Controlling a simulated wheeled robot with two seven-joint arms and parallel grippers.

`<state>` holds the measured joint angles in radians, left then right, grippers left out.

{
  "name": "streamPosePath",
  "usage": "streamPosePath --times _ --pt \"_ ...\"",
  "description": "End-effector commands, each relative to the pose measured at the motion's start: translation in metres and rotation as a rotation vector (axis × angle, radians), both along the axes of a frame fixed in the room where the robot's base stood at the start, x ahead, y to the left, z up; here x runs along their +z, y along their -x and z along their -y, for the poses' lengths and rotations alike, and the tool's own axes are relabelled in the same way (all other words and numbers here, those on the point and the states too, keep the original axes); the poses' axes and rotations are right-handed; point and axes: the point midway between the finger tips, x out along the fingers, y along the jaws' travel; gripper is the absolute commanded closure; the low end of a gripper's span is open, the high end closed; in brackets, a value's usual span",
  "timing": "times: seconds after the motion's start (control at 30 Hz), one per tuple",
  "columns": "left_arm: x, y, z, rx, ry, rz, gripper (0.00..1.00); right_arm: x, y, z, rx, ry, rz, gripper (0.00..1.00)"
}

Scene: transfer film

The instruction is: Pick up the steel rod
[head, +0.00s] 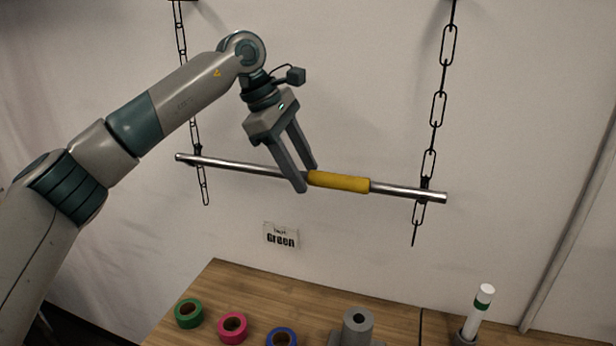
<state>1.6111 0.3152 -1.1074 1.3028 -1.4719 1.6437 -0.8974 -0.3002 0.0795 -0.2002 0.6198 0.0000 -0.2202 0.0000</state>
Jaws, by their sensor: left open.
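The steel rod (235,165) hangs roughly level, tilted slightly down to the right, from two black chains in front of the wall. A yellow sleeve (340,182) covers part of it right of its middle. My left gripper (307,180) is open and points down at the rod, by the left end of the yellow sleeve. Its fingers overlap the rod in the picture; I cannot tell whether the rod lies between them or behind them. My right gripper is not in view.
The chains (437,108) flank the rod. Below is a wooden table (225,285) with green (189,313), pink (233,328) and blue (281,338) tape rolls, a grey cylinder (357,325) and a white tube with a green band (480,312).

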Motion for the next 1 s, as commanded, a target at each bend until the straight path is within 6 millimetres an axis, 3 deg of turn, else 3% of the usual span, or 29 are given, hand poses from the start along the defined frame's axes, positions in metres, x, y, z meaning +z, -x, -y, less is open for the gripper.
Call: streamPosePath --times 0.07,0.23,0.73,1.0 --pt "0.000 0.000 0.000 0.000 0.000 0.000 0.60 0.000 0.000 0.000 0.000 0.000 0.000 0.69" --pt "0.000 0.000 0.000 0.000 0.000 0.000 1.00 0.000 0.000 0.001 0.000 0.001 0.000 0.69" --pt "0.008 0.000 0.001 0.000 0.003 0.002 1.00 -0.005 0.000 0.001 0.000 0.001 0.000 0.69" --pt "0.042 0.000 0.001 0.000 0.003 0.005 1.00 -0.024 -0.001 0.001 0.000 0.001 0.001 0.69"
